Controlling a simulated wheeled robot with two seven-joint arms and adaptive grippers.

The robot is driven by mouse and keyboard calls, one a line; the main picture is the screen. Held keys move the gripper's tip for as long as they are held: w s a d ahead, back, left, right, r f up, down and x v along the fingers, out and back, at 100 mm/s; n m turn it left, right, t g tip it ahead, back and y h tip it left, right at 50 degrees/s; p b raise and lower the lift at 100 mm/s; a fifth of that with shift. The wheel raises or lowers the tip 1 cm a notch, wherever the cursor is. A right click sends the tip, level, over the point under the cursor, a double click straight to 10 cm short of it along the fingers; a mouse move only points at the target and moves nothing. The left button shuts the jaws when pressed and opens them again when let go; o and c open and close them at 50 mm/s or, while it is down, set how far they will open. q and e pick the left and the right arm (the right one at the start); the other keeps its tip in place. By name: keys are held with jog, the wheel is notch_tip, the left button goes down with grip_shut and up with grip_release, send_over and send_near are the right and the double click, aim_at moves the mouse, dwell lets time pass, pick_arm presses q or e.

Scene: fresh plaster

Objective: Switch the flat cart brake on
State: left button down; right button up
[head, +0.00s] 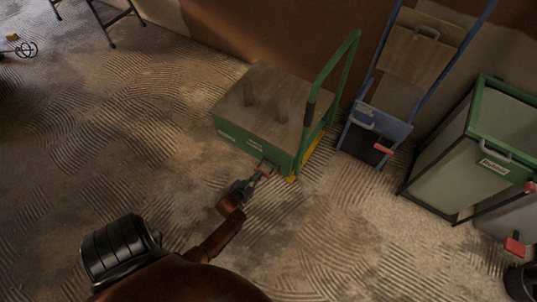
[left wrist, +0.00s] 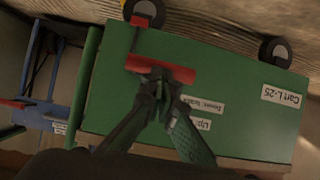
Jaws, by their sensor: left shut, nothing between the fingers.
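The flat cart (head: 225,128) has a green frame, a brown wooden deck and a tall green push handle (head: 342,62). Its green end panel (left wrist: 225,75) fills much of the left wrist view, with a label reading "Cart L-25". A red brake pedal (left wrist: 185,70) sticks out from this panel, near one wheel; in the head view it shows small and red (head: 265,170). My left gripper (left wrist: 160,76) is shut and empty, its fingertips at the red bar, overlapping it in view. Whether they touch is unclear. My left gripper also shows in the head view (head: 262,173). My right gripper is out of view.
A blue hand truck (head: 381,125) with a red pedal stands right of the cart. A green-framed bin cart (head: 455,160) stands further right. Folding metal legs (head: 103,25) show at the upper left. The ridged floor left of the cart is clear.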

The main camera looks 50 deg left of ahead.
pick_arm(q)
jog(key=shift+f, duration=0.5)
jog(key=v, duration=0.8)
jog(key=shift+w+r, duration=0.2)
jog(key=shift+r, duration=0.2)
jog(key=shift+a, duration=0.1)
